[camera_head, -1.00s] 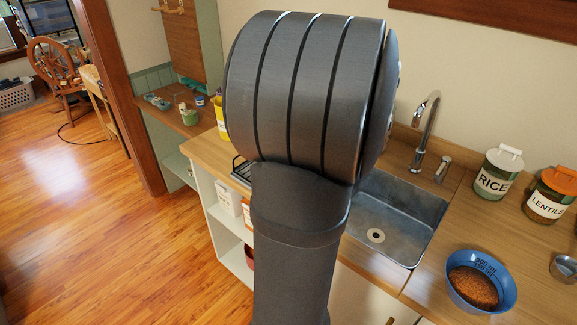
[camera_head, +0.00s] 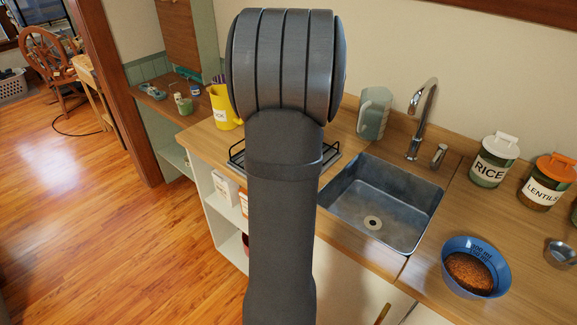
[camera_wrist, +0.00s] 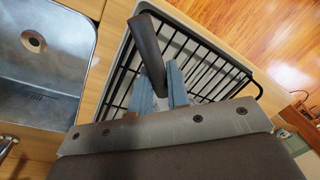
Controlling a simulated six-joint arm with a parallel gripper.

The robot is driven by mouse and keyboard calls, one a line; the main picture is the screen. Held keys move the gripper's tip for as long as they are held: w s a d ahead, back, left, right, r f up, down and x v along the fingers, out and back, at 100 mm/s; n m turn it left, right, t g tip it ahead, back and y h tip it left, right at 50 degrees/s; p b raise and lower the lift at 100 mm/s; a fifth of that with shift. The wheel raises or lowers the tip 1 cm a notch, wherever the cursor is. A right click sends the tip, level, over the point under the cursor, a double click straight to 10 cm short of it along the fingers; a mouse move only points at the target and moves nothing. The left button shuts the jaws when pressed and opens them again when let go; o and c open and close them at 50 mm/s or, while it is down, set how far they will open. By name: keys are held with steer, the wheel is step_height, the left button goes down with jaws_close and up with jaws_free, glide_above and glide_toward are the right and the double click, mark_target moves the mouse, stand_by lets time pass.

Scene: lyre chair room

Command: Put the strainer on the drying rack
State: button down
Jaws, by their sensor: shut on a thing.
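The drying rack (camera_head: 332,156) is a low black wire frame on the counter left of the sink, partly hidden behind my arm in the head view. In the wrist view the drying rack (camera_wrist: 216,68) lies below my gripper, its black wires over a pale tray. My gripper (camera_wrist: 166,80) is shut on a dark handle, which I take to be the strainer's (camera_wrist: 148,47). The handle rises between the fingers above the rack; I cannot tell whether anything touches the wires. The strainer's bowl is not visible. My arm hides the gripper in the head view.
A metal sink (camera_head: 380,205) with a tap (camera_head: 423,120) is right of the rack. A blue bowl (camera_head: 476,266) and jars stand at right. No loose items show on the rack.

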steer(key=shift+f, duration=0.95)
steer(key=c, duration=1.4)
jaws_free()
steer(key=shift+f, duration=0.15)
steer(key=r, duration=0.4)
steer(key=d+r, duration=0.1)
steer(key=r, duration=0.3)
steer(key=d+r, duration=0.1)
steer(key=r, duration=0.3)
steer(key=shift+s+r, duration=0.1)
steer(key=shift+s, duration=0.1)
steer(key=shift+a, duration=0.1)
